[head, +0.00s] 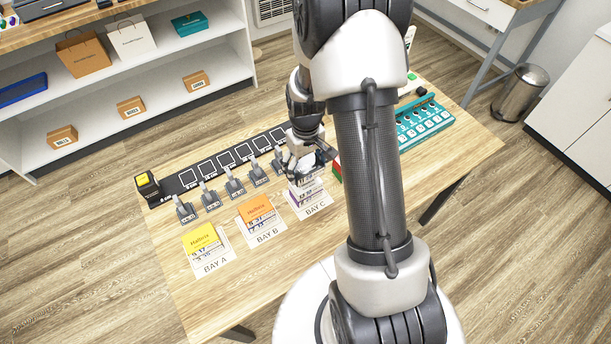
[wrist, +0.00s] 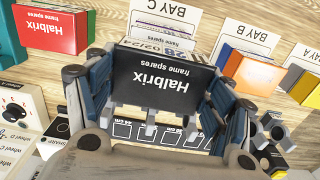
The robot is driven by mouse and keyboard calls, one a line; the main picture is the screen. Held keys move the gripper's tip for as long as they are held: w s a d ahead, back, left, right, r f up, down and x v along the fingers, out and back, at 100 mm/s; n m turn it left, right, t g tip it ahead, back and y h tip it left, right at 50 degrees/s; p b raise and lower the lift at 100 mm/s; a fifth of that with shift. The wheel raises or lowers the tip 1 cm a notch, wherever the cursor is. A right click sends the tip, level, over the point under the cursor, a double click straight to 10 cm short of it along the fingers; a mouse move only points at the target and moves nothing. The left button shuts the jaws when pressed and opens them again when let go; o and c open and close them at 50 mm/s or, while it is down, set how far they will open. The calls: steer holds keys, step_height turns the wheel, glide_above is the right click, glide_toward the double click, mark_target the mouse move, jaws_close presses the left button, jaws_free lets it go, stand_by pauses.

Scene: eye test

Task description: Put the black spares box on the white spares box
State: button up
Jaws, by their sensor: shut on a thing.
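My gripper (wrist: 160,112) is shut on the black spares box (wrist: 160,80), with one finger at each side of it. The box's black face with white "Halbrix frame spares" lettering shows in the wrist view. In the head view my gripper (head: 310,163) is over the stack at BAY C and largely hides the black box. A white box edge lettered "frame spares" (wrist: 177,45) shows just past the black box; it looks like the white spares box on that stack (head: 306,184). I cannot tell whether the two boxes touch.
Bay B has an orange-topped stack (head: 257,210) and bay A a yellow-topped one (head: 202,240). Red and green boxes (wrist: 50,28) stand close beside BAY C. Several grey clamp-like pieces (head: 234,185) stand along a black marked strip (head: 187,176). A teal tray (head: 425,124) lies to the right.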

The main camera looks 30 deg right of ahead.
mark_target(306, 175)
steer(key=shift+f+b, duration=0.55)
steer(key=shift+f, duration=1.55)
steer(key=shift+f, duration=0.1)
steer(key=o, duration=1.1)
step_height(306, 175, up, 12)
steer(key=p, duration=0.3)
steer(key=s+a+r+t, duration=0.15)
steer(key=a+r, duration=0.25)
steer(key=r, duration=0.7)
steer(key=s+a+r+t, duration=0.1)
steer(key=s+a+r, duration=0.3)
steer(key=s, duration=0.5)
steer(key=s+a+r+t, duration=0.2)
steer(key=s+a+r, duration=0.2)
steer(key=s+r, duration=0.4)
steer(key=shift+s+a+r, duration=0.15)
steer(key=shift+s+a, duration=0.1)
steer(key=shift+s, duration=0.35)
